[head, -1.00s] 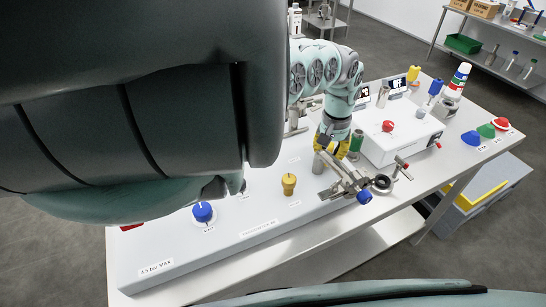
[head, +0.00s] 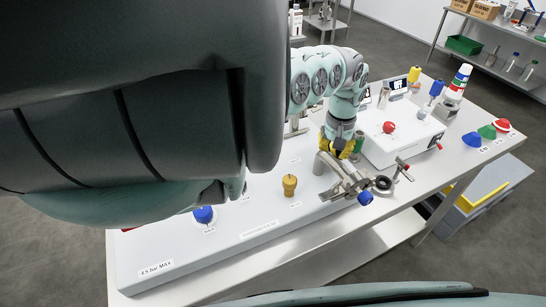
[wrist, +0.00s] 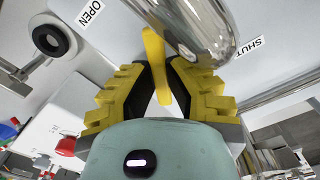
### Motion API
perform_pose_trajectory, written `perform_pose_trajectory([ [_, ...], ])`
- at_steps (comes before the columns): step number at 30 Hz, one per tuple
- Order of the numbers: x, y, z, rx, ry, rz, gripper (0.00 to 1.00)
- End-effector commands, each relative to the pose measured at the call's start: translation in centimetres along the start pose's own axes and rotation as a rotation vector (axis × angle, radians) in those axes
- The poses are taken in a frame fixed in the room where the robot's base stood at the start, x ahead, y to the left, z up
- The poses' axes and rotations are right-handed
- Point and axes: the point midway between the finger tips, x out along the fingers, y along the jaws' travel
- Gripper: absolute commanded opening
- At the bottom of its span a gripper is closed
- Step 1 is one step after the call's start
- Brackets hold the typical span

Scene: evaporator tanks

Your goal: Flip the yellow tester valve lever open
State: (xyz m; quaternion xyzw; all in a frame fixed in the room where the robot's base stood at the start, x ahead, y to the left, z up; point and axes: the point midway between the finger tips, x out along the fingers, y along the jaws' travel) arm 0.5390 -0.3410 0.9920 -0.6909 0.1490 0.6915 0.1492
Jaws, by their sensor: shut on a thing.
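The yellow lever (wrist: 151,48) shows in the wrist view as a slim bar between my fingers, beside a shiny metal pipe (wrist: 195,25). My gripper (wrist: 160,78), with ridged yellow fingers and black pads, is shut on the lever. An OPEN label (wrist: 91,12) lies to the upper left of the lever and a SHUT label (wrist: 249,47) to its right. In the head view my gripper (head: 337,148) is low over the bench by the metal valve fitting (head: 345,181); the lever cannot be made out there.
A yellow knob (head: 289,185) and a blue knob (head: 203,214) stand on the white panel (head: 225,243) to the left. A white box with a red knob (head: 388,127) is close to the right of my gripper. Several coloured caps sit at the bench's right end.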

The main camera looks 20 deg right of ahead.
Motion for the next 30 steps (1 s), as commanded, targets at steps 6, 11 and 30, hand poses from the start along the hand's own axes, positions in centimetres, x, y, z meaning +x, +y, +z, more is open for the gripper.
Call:
perform_pose_trajectory([
  [6, 0.1, 0.0, -0.1, 0.002, 0.003, 0.000, 0.18],
  [11, 0.1, 0.0, 0.0, 0.003, 0.003, 0.000, 0.34],
  [30, -2.2, -0.3, -0.3, -0.003, 0.003, 0.002, 0.46],
])
